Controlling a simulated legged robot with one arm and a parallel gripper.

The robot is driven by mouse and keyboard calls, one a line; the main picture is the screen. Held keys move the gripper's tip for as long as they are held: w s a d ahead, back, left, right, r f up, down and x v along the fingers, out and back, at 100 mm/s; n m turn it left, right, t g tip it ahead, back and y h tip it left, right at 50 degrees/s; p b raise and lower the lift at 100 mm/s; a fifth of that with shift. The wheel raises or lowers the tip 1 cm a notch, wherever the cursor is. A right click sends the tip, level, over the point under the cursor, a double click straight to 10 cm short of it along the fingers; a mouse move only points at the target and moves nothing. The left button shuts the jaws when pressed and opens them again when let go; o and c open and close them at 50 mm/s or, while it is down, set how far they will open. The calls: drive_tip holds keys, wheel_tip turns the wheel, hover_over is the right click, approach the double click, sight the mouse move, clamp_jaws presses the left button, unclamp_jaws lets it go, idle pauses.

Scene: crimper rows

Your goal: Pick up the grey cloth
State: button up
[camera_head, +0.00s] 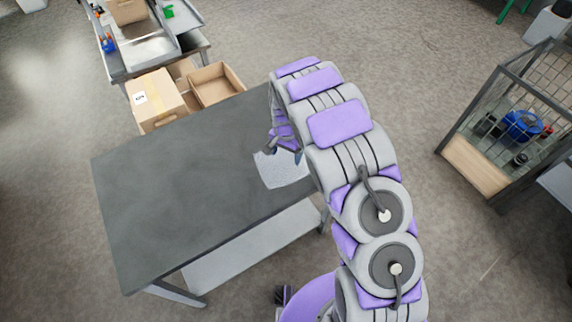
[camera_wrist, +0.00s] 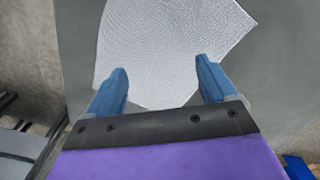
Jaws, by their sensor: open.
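The grey cloth (camera_head: 284,172) lies flat near the right end of the dark grey table (camera_head: 180,185) in the head view. My arm hides part of it. In the wrist view the cloth (camera_wrist: 170,45) is a light grey woven sheet with slanted edges, running out of the top of the picture. My gripper (camera_wrist: 162,80) is open, with two blue fingers spread apart over the cloth's near edge. No cloth is gripped between them. I cannot tell whether the fingertips touch it. In the head view my gripper (camera_head: 284,148) is partly hidden at the cloth's far edge.
The rest of the tabletop is bare. A closed cardboard box (camera_head: 155,98) and an open one (camera_head: 214,84) stand beyond the table. A metal workbench (camera_head: 150,45) is at the back left. A wire cage (camera_head: 510,125) with several items stands at right.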

sight(286, 163)
drive_tip(key=shift+f, duration=1.6)
drive_tip(key=c, duration=1.4)
drive_tip(key=shift+c, duration=0.7)
wheel_tip(286, 163, up, 12)
drive_tip(key=p, duration=0.3)
clamp_jaws()
